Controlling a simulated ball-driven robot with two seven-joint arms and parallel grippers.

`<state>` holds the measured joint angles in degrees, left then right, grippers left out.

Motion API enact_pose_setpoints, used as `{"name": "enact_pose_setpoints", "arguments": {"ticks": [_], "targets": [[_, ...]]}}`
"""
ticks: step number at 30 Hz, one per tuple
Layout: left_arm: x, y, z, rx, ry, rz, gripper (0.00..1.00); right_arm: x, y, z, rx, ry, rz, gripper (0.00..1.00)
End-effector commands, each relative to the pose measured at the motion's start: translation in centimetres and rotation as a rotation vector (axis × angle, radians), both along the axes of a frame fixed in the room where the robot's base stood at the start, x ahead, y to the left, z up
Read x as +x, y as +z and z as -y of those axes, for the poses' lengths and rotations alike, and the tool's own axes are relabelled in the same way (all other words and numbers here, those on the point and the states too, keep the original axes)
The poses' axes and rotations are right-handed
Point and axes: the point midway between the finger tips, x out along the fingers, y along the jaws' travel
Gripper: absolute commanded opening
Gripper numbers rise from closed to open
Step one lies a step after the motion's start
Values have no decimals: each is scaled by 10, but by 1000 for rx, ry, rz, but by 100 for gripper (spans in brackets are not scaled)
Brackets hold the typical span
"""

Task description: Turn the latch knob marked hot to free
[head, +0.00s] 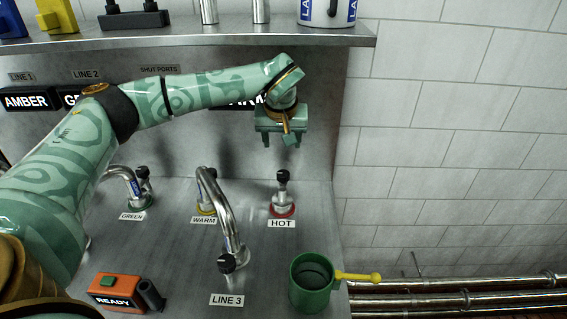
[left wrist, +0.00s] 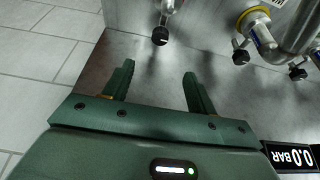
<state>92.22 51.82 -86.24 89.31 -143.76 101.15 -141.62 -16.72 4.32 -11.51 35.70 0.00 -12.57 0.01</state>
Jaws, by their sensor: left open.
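The latch knob marked HOT (head: 282,177) is a black knob on a short metal stem with a red ring at its base, standing on the grey bench above its HOT label (head: 281,223). My left gripper (head: 279,140) is open, pointing down above and slightly behind this knob, with a gap between them. In the left wrist view the open fingers (left wrist: 158,72) are spread with nothing between them, and a black knob (left wrist: 160,37), apparently the hot one, lies just beyond the fingertips. The knob's pointer setting is too small to read. My right gripper is not in view.
The WARM tap (head: 228,215) curves forward at left of the hot knob; the GREEN tap (head: 132,185) is farther left. A green mug (head: 311,285) with a yellow handle stands in front. An orange READY box (head: 117,289) sits front left. A shelf (head: 200,38) overhangs the back.

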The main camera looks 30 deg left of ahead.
Motion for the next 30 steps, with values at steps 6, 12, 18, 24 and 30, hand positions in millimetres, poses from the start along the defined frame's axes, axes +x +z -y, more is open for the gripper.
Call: {"name": "enact_pose_setpoints", "arguments": {"ticks": [6, 12, 18, 24, 30], "targets": [[7, -25, -4, -1, 1, -5, 57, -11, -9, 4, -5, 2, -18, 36], [23, -74, -14, -1, 2, -8, 57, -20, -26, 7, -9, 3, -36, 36], [39, -119, -23, 0, 0, -7, 57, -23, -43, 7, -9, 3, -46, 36], [49, -145, -30, 0, 0, -2, 57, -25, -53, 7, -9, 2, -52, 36], [52, -152, -32, 1, -1, -2, 57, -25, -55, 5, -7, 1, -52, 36]]}}
